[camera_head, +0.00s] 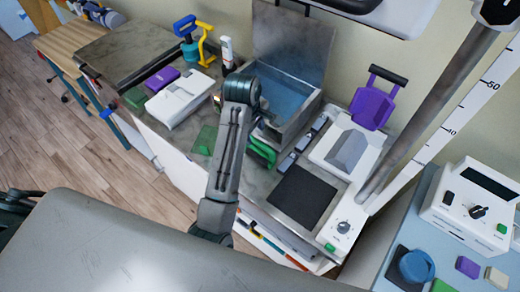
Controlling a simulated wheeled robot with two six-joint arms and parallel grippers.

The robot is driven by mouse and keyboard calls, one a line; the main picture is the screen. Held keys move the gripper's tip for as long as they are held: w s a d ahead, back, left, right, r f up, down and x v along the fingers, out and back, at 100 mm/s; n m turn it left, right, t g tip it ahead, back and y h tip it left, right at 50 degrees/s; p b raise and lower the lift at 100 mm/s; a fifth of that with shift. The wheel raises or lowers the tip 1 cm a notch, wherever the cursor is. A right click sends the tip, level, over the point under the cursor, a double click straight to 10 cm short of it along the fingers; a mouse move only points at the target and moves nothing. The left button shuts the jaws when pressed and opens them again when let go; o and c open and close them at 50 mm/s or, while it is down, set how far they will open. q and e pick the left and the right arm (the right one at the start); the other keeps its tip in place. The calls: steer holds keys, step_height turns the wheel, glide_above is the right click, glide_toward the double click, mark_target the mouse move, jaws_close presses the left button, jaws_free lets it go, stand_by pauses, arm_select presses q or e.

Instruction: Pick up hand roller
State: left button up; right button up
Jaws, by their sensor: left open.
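My left arm reaches up the middle of the view, over the grey marbled counter (260,184). My left gripper (264,116) is at the front edge of the open metal box, partly hidden behind the arm's dark joint. It is open, and I see nothing held in it. I cannot tell for sure which thing is the hand roller. A purple piece with a black bar handle (372,103) stands at the back right, apart from the gripper. A blue piece (186,38) and a yellow piece (204,42) stand at the back left. My right gripper is not in view.
The open metal box (295,62) has its lid up against the wall. White devices (181,97) (345,150), green pieces (204,140) and a black pad (302,195) crowd the counter. A slanted grey post (432,105) stands at right. A grey padded surface (120,250) fills the front.

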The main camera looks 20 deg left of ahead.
mark_target(258, 142)
arm_select(q)
steer(key=f, duration=0.3)
steer(key=w+f, duration=0.1)
steer(key=shift+d+f, duration=0.25)
steer(key=shift+w+f+p, duration=0.25)
steer(key=shift+f+p, duration=0.1)
steer(key=shift+f, duration=0.15)
steer(key=f+p, duration=0.1)
steer(key=w+f, duration=0.1)
steer(key=f, duration=0.1)
steer(key=shift+f+p, duration=0.1)
steer(key=shift+p, duration=0.3)
steer(key=shift+w+f, duration=0.15)
steer(key=shift+f, duration=0.5)
steer(key=shift+r, duration=0.1)
jaws_close()
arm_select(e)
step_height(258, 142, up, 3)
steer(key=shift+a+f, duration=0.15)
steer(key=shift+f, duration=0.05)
